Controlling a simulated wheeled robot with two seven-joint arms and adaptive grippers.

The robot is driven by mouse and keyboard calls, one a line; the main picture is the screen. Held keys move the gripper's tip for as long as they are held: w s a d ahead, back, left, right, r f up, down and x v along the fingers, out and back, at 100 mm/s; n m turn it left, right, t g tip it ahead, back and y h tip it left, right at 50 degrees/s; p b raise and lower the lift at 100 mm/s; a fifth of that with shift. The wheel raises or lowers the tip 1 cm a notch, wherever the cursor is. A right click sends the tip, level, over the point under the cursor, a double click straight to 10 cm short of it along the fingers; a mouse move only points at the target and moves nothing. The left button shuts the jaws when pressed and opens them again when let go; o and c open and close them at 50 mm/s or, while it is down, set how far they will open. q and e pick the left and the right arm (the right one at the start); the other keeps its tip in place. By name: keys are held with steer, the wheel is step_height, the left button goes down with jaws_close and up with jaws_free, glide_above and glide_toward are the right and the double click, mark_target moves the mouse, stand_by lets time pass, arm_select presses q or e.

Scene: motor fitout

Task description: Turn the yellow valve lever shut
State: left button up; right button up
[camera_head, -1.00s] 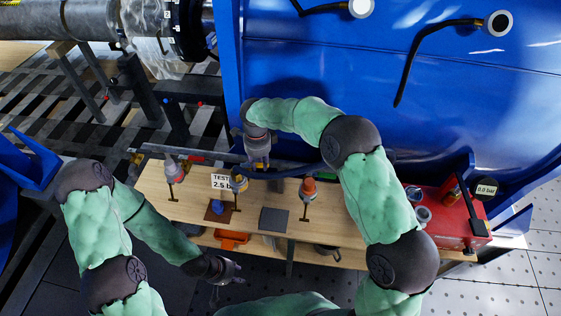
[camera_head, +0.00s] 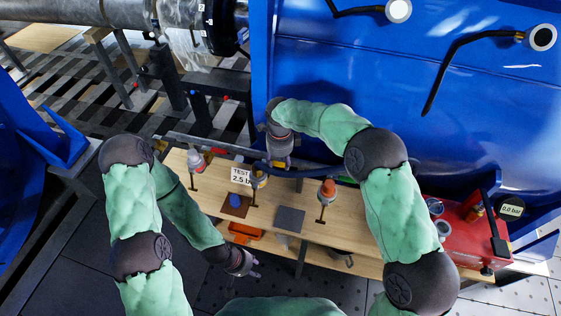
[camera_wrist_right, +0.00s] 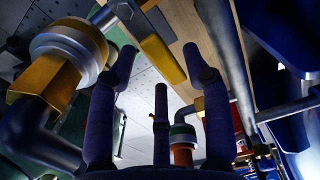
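A yellow lever (camera_wrist_right: 162,48) shows as a flat slanting bar at the top of the right wrist view, beyond the fingertips. A brass-coloured fitting with a pale round collar (camera_wrist_right: 68,48) is left of it. My right gripper (camera_head: 280,161) is over the back of the bench, beside the blue wall; its separated fingers (camera_wrist_right: 165,75) have no object visibly held between them. Contact with the lever cannot be told.
A red box (camera_head: 462,240) with a gauge stands right. The blue wall (camera_head: 390,90) rises behind.

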mark_target(280, 165)
step_height(280, 165, up, 12)
stand_by(0.8)
stand_by(0.4)
